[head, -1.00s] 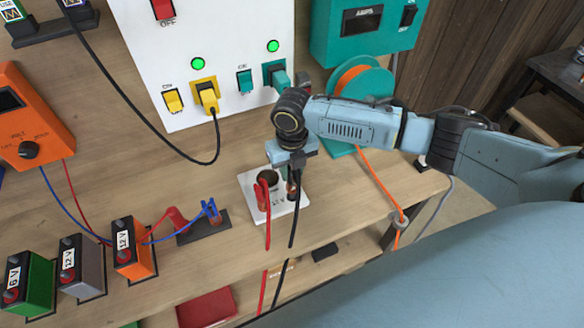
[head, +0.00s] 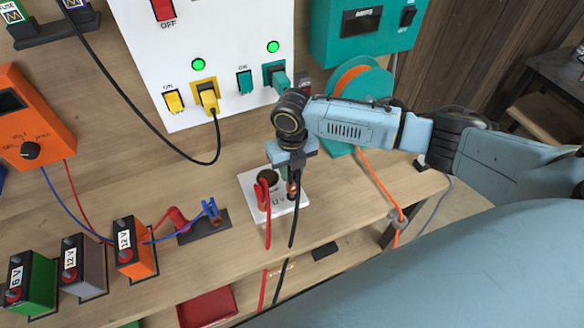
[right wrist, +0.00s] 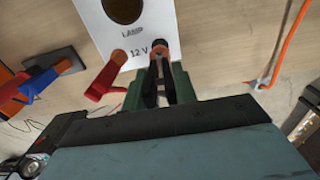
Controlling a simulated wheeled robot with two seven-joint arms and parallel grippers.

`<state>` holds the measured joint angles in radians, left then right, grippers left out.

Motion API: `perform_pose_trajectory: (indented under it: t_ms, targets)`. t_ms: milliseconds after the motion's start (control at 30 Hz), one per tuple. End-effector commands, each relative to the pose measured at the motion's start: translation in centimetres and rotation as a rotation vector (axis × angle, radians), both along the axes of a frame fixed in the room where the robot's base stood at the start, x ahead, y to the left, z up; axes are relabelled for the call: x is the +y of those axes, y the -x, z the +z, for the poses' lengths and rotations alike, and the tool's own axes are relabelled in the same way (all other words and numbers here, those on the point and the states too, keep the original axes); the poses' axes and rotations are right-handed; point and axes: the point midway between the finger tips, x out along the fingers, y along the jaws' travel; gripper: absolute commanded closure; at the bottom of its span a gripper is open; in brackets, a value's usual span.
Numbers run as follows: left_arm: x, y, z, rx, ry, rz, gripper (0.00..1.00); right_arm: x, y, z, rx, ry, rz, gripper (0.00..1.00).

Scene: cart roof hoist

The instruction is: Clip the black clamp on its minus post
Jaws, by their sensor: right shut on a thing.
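The black clamp (right wrist: 152,88) is between the green fingers of my right gripper (right wrist: 160,90) in the right wrist view. The right gripper (head: 291,172) is shut on it above a white 12 V plate (head: 281,211) on the bench. The clamp's jaw tips are at the plate's right copper-coloured post (right wrist: 158,50). I cannot tell whether they are around it or only against it. The red clamp (head: 265,192) stands at the left post (right wrist: 118,57). The minus sign is not readable. My left gripper is not in view.
The red and black leads hang over the bench's front edge. A blue clamp on a dark stand (head: 205,229) and several batteries (head: 133,247) are to the left. A white switch panel (head: 222,52) stands behind, with an orange cable reel (head: 352,82) to its right.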

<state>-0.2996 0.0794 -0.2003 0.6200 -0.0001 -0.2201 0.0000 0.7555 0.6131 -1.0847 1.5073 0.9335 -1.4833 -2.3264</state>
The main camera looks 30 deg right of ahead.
Motion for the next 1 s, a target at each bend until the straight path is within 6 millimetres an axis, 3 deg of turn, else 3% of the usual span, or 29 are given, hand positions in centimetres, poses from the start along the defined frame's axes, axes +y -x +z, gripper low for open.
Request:
perform_pose_trajectory:
  t_ms: [1000]
  targets:
    - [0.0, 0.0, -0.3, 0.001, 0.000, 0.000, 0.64, 0.0, 0.0, -1.3, 0.000, 0.000, 0.000, 1.00]
